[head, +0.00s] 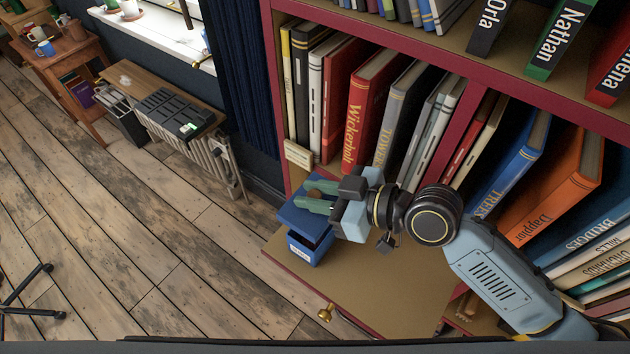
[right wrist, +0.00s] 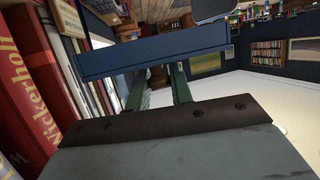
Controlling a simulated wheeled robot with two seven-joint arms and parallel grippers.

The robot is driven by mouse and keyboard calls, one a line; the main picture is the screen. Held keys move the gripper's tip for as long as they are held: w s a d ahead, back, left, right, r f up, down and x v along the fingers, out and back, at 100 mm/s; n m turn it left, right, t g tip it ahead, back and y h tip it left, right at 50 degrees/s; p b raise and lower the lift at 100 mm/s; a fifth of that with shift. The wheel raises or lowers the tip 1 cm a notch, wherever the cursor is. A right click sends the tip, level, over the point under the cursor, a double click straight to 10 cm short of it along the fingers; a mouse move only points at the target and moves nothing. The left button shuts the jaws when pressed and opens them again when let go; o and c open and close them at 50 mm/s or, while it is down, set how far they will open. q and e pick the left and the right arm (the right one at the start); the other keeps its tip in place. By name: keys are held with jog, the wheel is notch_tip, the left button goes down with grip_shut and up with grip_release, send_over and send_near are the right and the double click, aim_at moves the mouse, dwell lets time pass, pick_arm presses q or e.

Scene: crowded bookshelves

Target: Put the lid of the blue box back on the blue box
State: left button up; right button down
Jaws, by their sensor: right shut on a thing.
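The blue box (head: 307,251) stands at the left end of the tan shelf board, with a small white label on its front. Its blue lid (head: 299,221) is just above it, close over the top; a dark gap shows between lid and box, and I cannot tell if they touch anywhere. My right gripper (head: 312,196) reaches in from the right, its green fingers shut on the lid's brown knob. In the right wrist view the lid (right wrist: 150,51) is a dark blue slab across the green fingers, and the box is not clearly visible. My left gripper is not in view.
Upright books, including a red one (head: 365,105), stand behind the arm. Tilted books (head: 510,165) lean at the right. A small tan block (head: 298,155) sits behind the box. The shelf board (head: 385,290) is bare in front of the arm, with its edge near the box.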

notch_tip(320, 180, down, 2)
jog(key=shift+s+f+b, duration=0.15)
jog(key=shift+f+b, duration=0.1)
jog(key=shift+b, duration=0.75)
jog(key=shift+f+b, duration=1.2)
jog(key=shift+f, duration=0.2)
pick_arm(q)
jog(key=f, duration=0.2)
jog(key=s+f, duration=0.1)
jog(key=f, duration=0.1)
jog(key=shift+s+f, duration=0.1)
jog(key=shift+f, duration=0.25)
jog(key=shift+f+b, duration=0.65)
pick_arm(e)
jog(key=shift+f, duration=0.95)
jog(key=c, duration=1.1)
grip_release()
jog(key=shift+c, duration=0.2)
